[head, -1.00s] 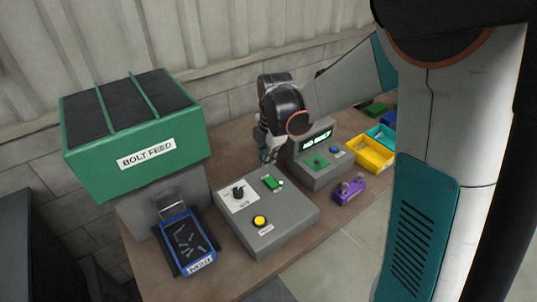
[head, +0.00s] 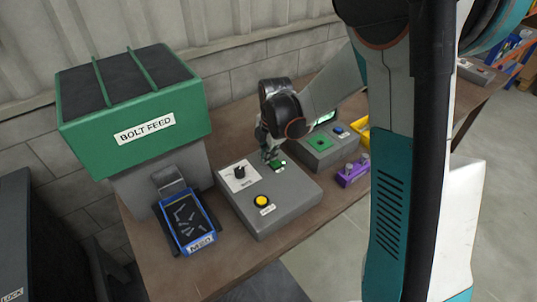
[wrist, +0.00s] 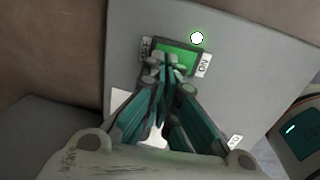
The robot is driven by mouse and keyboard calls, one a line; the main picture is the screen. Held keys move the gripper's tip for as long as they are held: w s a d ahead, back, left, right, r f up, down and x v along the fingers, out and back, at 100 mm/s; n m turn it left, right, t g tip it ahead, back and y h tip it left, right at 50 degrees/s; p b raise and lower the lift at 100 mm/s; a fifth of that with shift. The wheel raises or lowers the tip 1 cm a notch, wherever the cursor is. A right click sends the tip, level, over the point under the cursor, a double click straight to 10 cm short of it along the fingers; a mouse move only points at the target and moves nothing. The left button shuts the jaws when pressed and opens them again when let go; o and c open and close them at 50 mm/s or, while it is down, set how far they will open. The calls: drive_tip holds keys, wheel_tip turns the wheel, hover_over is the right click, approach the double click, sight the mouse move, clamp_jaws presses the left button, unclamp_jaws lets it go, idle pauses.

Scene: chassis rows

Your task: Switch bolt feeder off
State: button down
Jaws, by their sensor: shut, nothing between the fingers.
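The bolt feeder (head: 140,125) is a green hopper labelled BOLT FEED on a grey stand. The grey control box (head: 285,205) stands to its right. Its green switch (head: 280,167) is at the back; in the wrist view the green switch (wrist: 183,55) lies between an OFF label (wrist: 146,47) and an ON label (wrist: 203,65). A lamp (wrist: 197,38) beside it glows white-green. My gripper (head: 268,157) is shut and empty, with its fingertips (wrist: 168,68) right over the switch, partly hiding it. I cannot tell whether they touch it.
The control box also has a black knob (head: 239,172) and a yellow button (head: 262,201). A blue tray (head: 189,225) of bolts sits left of it. A second grey console (head: 330,150) and a purple block (head: 353,170) are close on the right.

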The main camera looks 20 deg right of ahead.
drive_tip(key=shift+w+f, duration=0.15)
drive_tip(key=shift+f, duration=0.25)
drive_tip(key=shift+s+d+r, duration=0.2)
drive_tip(key=shift+s+d, duration=0.05)
drive_tip(key=shift+s, duration=0.5)
